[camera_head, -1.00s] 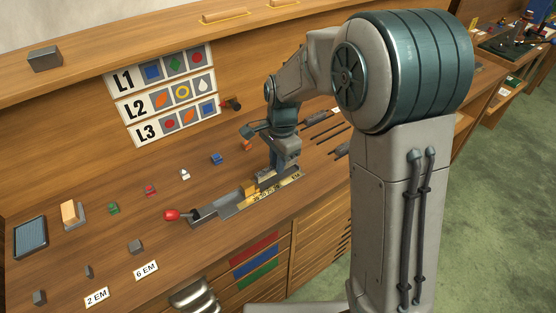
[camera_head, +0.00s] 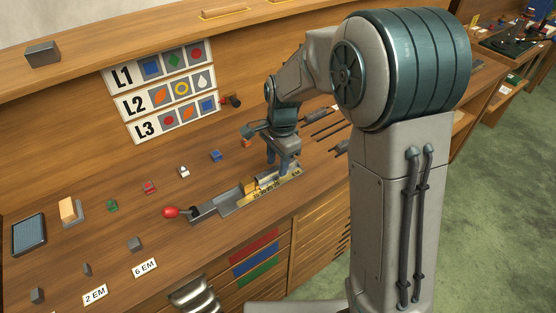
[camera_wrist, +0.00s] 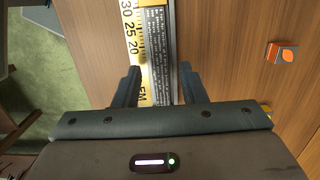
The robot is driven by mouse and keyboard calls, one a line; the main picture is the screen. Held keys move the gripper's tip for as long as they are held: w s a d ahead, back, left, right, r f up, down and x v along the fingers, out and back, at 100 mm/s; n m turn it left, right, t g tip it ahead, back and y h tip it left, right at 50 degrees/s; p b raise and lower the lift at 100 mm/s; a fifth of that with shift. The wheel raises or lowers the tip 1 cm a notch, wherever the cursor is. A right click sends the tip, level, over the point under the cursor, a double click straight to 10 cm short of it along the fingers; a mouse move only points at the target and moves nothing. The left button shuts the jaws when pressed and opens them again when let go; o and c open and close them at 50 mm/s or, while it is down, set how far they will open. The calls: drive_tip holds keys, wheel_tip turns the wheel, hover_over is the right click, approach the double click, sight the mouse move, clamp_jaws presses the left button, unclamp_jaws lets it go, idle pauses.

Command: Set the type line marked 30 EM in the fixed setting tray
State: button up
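The fixed setting tray (camera_head: 217,209) is a grey metal channel on the bench with a red-knobbed handle (camera_head: 170,212) at its left end. A yellow scale (camera_head: 277,186) runs along its front edge; the wrist view shows its marks 30, 25, 20 and EM (camera_wrist: 134,40). A dark grey strip with rows of small lettering (camera_wrist: 157,50) lies along the scale in the tray. A gold block (camera_head: 249,187) sits in the channel. My gripper (camera_wrist: 159,85) is open above the tray's right part, its fingers on either side of the scale and strip. It also shows in the head view (camera_head: 284,163).
The L1, L2, L3 picture board (camera_head: 162,93) stands behind. Small coloured pieces, including a blue one (camera_head: 216,156), line the bench. An orange-topped block (camera_wrist: 283,53) lies right of the tray in the wrist view. The 2 EM (camera_head: 95,294) and 6 EM (camera_head: 145,267) labels are front left.

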wheel_tip(320, 180, up, 12)
drive_tip(key=r, duration=0.1)
drive_tip(key=s+d+f+n+t, duration=0.1)
drive_tip(key=s+d+n, duration=0.4)
drive_tip(key=s+d, duration=0.2)
drive_tip(key=s+d+f+n+t, duration=0.1)
drive_tip(key=s+d+n, duration=0.5)
drive_tip(key=s, duration=0.6)
drive_tip(key=shift+d+t+h, duration=0.4)
drive_tip(key=shift+d+t, duration=0.1)
drive_tip(key=shift+t, duration=0.3)
idle(1.2)
